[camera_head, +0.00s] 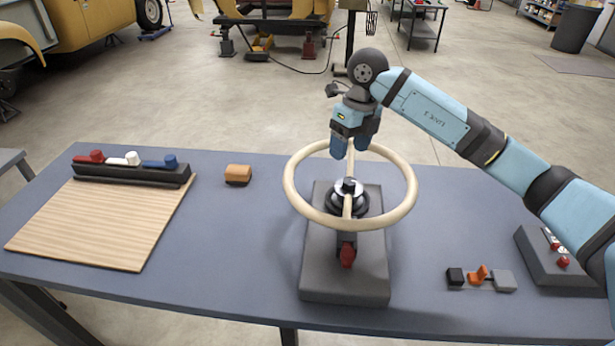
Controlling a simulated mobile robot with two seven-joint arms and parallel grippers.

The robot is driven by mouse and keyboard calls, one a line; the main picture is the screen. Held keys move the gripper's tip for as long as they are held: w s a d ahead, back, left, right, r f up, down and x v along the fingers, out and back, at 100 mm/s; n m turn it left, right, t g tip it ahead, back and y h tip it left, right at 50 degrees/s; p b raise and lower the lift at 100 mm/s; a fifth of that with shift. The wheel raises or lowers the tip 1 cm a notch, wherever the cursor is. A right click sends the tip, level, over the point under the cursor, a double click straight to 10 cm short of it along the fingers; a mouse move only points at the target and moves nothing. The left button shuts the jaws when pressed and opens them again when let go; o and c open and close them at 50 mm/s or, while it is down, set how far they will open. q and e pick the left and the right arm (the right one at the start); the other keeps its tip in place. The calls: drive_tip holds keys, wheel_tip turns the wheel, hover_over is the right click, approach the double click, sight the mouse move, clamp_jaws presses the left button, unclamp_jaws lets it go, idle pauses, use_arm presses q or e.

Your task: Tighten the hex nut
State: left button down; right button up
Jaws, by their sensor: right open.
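A cream steering wheel (405,205) sits on a dark grey stand (345,285) near the middle of the table. A small dark nut-like piece (348,185) shows at the centre of the wheel's hub, on a light metal part; its hex shape is too small to make out. My right gripper (350,153) points down over the far part of the wheel, a little beyond the hub. Its two blue fingers are apart with nothing seen between them. Whether they touch the wheel's rim I cannot tell. My left gripper is not in view.
A wooden board (100,222) and a dark rack (130,173) with red, white and blue pieces are at the left. A tan block (238,174) lies behind. Small black, orange and grey parts (480,278) and a grey control box (555,262) are at right.

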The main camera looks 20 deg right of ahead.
sight(350, 181)
drive_tip(key=shift+m+h, duration=0.3)
drive_tip(key=shift+h, duration=0.6)
drive_tip(key=f, duration=0.4)
drive_tip(key=w+d+f, duration=0.1)
drive_tip(key=f, duration=0.2)
drive_tip(key=d+f, duration=0.1)
drive_tip(key=f, duration=0.3)
drive_tip(key=shift+w+d+f, duration=0.15)
drive_tip(key=shift+w+f, duration=0.2)
drive_tip(key=shift+w, duration=0.05)
drive_tip(key=c, duration=0.9)
